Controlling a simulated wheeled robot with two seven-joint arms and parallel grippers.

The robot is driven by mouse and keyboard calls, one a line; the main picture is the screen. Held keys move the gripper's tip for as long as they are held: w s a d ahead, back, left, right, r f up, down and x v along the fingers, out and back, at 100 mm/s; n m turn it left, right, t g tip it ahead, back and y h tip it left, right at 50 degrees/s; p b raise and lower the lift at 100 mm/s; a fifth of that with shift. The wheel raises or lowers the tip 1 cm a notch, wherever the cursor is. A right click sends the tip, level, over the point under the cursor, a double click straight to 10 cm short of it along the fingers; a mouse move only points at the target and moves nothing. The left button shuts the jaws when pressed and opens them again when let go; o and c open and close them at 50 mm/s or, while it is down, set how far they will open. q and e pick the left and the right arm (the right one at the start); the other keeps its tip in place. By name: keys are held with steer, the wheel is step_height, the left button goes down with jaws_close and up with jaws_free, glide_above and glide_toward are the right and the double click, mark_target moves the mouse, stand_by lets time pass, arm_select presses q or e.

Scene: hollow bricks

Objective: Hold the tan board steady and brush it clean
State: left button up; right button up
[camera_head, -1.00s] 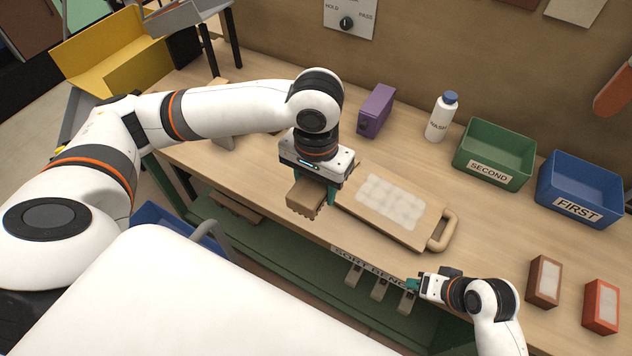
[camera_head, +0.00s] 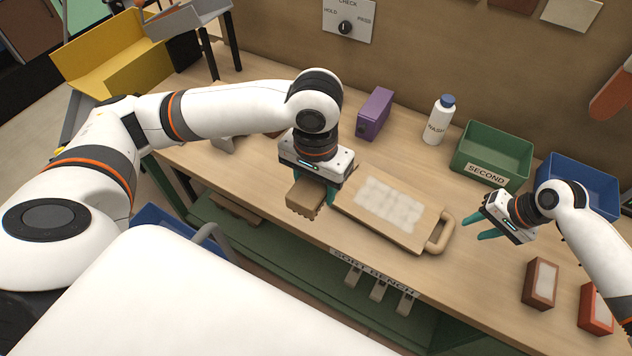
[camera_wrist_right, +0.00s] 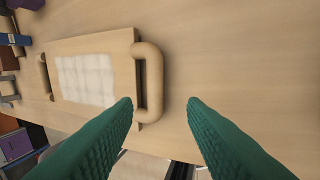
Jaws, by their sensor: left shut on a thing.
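The tan board (camera_head: 345,206) lies flat on the bench, with a pale, blotchy white patch on its middle. Its rounded handle (camera_head: 440,232) sticks out at the right end; the board (camera_wrist_right: 95,39) and this handle (camera_wrist_right: 152,82) also show in the right wrist view. My left gripper (camera_head: 320,193) is shut on a brown, block-like thing with a ragged lower edge, which looks like a brush (camera_head: 305,196), at the board's left end. I cannot tell whether it touches the board. My right gripper (camera_head: 472,230) is open and empty, to the right of the handle and apart from it.
Behind the board stand a purple box (camera_head: 374,113), a white bottle with a blue cap (camera_head: 438,122), a green bin (camera_head: 493,147) and a blue bin (camera_head: 580,176). A brown brick (camera_head: 540,284) and a red brick (camera_head: 597,309) stand at the right. The bench's front edge is close.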

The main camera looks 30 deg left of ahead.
steer(key=b+x, duration=0.5)
steer(key=shift+f, duration=0.35)
steer(key=shift+x, duration=0.9)
steer(key=shift+a+f+b, duration=0.4)
steer(key=shift+f, duration=0.1)
steer(key=shift+w, duration=0.1)
steer(key=c, duration=0.7)
steer(key=shift+o, duration=0.2)
steer(key=shift+d+f, duration=0.1)
steer(key=shift+f, duration=0.05)
